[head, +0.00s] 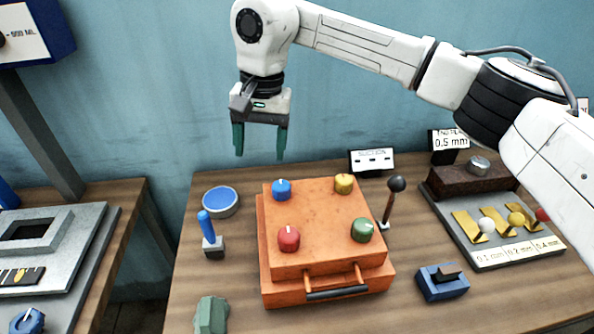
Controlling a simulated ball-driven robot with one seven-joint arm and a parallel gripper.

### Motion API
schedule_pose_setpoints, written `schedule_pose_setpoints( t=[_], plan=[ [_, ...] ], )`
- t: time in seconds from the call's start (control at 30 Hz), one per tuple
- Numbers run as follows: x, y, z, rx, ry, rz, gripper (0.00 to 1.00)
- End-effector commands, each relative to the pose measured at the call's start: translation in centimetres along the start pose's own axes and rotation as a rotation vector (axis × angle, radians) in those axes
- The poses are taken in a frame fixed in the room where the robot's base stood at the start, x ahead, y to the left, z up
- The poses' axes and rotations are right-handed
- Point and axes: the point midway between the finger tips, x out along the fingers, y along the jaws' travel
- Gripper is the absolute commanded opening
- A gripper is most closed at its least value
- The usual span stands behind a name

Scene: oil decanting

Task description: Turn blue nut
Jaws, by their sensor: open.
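The blue nut (281,189) is a round knob at the back left corner of an orange box's top (318,215). A yellow nut (344,184) sits at the back right, a red nut (289,238) at the front left and a green nut (363,230) at the front right. My gripper (260,155) hangs pointing down, with its two dark green fingers apart and nothing between them. In the picture it is above and slightly left of the blue nut, clear of it.
A blue-topped round tin (220,201) and a blue-handled lever (208,230) stand left of the box. A black-knobbed lever (393,195) stands close on its right. A blue switch (441,282) and a grey tray with yellow pieces (492,262) are further right. A small sign (371,161) stands behind.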

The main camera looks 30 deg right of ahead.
Motion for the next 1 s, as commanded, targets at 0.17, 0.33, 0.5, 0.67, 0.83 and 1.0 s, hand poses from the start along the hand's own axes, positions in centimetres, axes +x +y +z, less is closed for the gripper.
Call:
schedule_pose_setpoints(
  t=[0.17,0.33,0.5,0.67,0.83,1.0],
  plan=[
    [-0.5,2.7,-1.3,-0.006,0.027,0.105,0.69],
    [1.1,2.9,-1.3,-0.006,0.023,0.107,0.69],
    [4.2,3.2,-1.3,-0.006,0.022,0.105,0.69],
    [6.9,3.5,-1.4,-0.006,0.022,0.104,0.69],
    [9.0,3.6,-1.4,-0.005,0.023,0.102,0.69],
    [9.9,3.7,-1.5,-0.006,0.026,0.103,0.69]
  ],
)
